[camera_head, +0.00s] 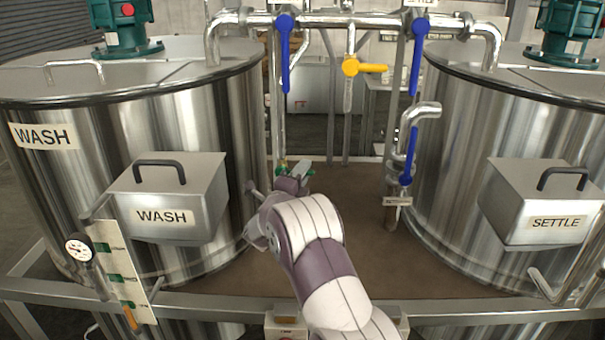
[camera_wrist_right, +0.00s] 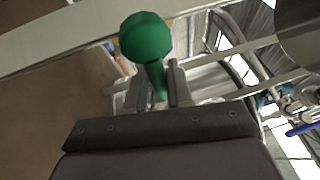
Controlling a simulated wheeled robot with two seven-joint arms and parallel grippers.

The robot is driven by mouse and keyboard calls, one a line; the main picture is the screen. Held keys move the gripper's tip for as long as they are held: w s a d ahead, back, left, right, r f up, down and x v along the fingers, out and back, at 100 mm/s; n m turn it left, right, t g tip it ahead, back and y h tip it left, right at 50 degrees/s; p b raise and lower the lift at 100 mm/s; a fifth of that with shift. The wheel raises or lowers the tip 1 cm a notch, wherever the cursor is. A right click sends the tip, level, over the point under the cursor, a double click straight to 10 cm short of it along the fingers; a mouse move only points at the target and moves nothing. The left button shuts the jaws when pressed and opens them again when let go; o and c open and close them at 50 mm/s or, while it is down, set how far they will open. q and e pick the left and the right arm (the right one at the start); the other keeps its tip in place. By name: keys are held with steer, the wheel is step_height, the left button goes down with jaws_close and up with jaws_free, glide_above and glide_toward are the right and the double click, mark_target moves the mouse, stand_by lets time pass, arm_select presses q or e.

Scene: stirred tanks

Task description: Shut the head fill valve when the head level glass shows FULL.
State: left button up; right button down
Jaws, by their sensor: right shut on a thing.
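My right gripper (camera_head: 295,174) is between the WASH and SETTLE tanks, partly hidden by its own arm. In the right wrist view its fingers (camera_wrist_right: 158,86) are closed around the stem of a green ball-ended handle (camera_wrist_right: 146,38). Bits of green also show at the fingertips in the head view. I see no label that names this handle as the head fill valve. I cannot pick out a head level glass. A level board (camera_head: 122,270) with green tags stands in front of the WASH tank, but its writing is too small to read. My left gripper is not in view.
The WASH tank (camera_head: 90,130) is at left and the SETTLE tank (camera_head: 470,130) at right. Overhead pipes carry blue handles (camera_head: 285,50) (camera_head: 418,55) and a yellow one (camera_head: 365,68). Another blue handle (camera_head: 409,155) hangs by the SETTLE tank. The brown deck (camera_head: 355,220) between the tanks is mostly clear.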

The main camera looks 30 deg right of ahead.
steer(key=n+t+b, duration=0.1)
steer(key=n+b, duration=0.2)
steer(key=b, duration=0.2)
steer(key=shift+r, duration=0.1)
steer(key=shift+r+n+t+b, duration=0.3)
steer(key=shift+n+b, duration=0.1)
steer(key=shift+a+r, duration=0.1)
steer(key=shift+r, duration=0.2)
steer(key=c, duration=1.1)
jaws_free()
steer(key=shift+r, duration=0.1)
